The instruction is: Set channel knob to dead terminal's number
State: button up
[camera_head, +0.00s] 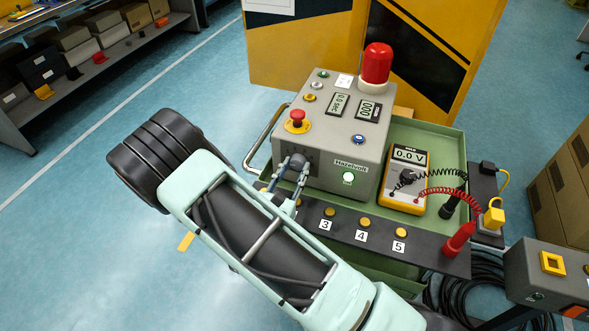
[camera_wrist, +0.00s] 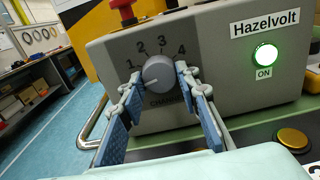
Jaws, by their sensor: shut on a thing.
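The grey channel knob (camera_wrist: 158,74) is on the front of the grey Hazelvolt box (camera_head: 335,125), with the numbers 1 to 4 visible around it. A pale mark on the knob seems to point to the lower left, but I cannot read its setting surely. My gripper (camera_wrist: 160,80) is shut on the knob, one blue finger on each side. Gold terminals labelled 3 (camera_head: 330,211), 4 (camera_head: 365,222) and 5 (camera_head: 400,232) sit on the dark strip; my arm hides the strip's left part.
The yellow multimeter (camera_head: 406,180) reads 0.0 V. A red probe (camera_head: 459,240) and a black probe (camera_head: 450,206) stand to its right. A red stop button (camera_head: 297,117) and red beacon (camera_head: 376,65) are on top. The green ON lamp (camera_wrist: 265,55) is lit.

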jog(key=m+b, duration=0.3)
jog(key=m, duration=0.1)
jog(key=shift+f, duration=0.2)
jog(key=m+b, duration=0.4)
jog(key=shift+m, duration=0.3)
jog(key=m+b, duration=0.5)
jog(key=b, duration=0.1)
jog(key=shift+a+b, duration=0.1)
jog(key=shift+b, duration=0.2)
jog(key=m+b, duration=0.2)
jog(key=shift+r+b, duration=0.2)
jog(key=shift+b, duration=0.1)
jog(key=shift+r, duration=0.1)
jog(key=o, duration=1.2)
jog(key=shift+c, duration=0.2)
